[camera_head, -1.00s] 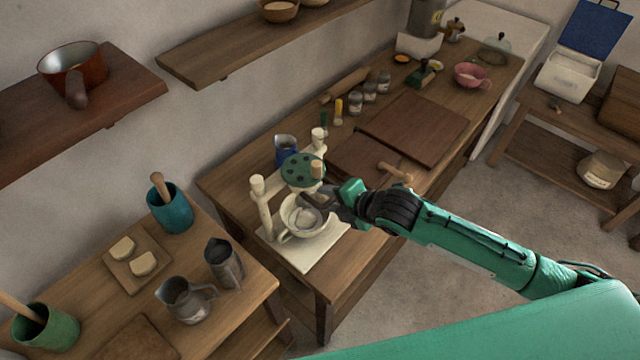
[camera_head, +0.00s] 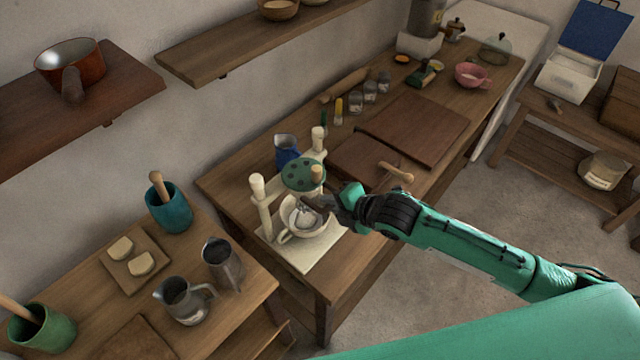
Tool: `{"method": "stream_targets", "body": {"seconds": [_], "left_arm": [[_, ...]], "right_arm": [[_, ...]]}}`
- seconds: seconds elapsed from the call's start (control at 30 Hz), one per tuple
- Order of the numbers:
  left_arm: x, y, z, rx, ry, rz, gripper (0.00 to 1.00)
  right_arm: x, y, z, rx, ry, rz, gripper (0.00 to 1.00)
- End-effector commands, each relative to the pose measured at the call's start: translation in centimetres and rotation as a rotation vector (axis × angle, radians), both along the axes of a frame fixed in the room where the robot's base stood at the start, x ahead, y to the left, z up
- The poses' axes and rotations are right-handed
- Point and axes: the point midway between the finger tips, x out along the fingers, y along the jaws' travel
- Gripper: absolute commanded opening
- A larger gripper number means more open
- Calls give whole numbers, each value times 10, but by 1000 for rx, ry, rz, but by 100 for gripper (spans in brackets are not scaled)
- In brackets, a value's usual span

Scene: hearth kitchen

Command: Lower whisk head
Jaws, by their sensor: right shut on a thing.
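A cream cup (camera_head: 293,236) with a handle stands on the base below the disc. A pale grey whisk head (camera_head: 306,217) shows inside the cup's mouth; its lower end is hidden. My right gripper (camera_head: 317,203) reaches in from the right, just under the disc and over the cup's rim. It is shut on what looks like the whisk head's upper part, though its fingers hide the grip. My left gripper is not in view.
A blue jug (camera_head: 286,150) stands close behind the stand. A wooden-handled tool (camera_head: 396,172) and dark boards (camera_head: 416,128) lie to the right. Metal jugs (camera_head: 184,301) and a teal crock (camera_head: 170,209) stand on the left table. A shelf (camera_head: 250,45) hangs above.

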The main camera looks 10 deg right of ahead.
Motion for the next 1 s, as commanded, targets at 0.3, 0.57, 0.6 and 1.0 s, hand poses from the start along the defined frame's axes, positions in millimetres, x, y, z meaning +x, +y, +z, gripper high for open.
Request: {"method": "stream_targets", "body": {"seconds": [0.3,0.57,0.6,1.0], "left_arm": [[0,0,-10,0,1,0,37],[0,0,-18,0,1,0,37],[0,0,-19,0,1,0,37],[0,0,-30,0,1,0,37]], "right_arm": [[0,0,-18,-2,0,0,0],[0,-1,-32,-3,0,0,0],[0,-1,-34,-3,0,0,0],[0,0,-54,-2,1,0,0]]}}
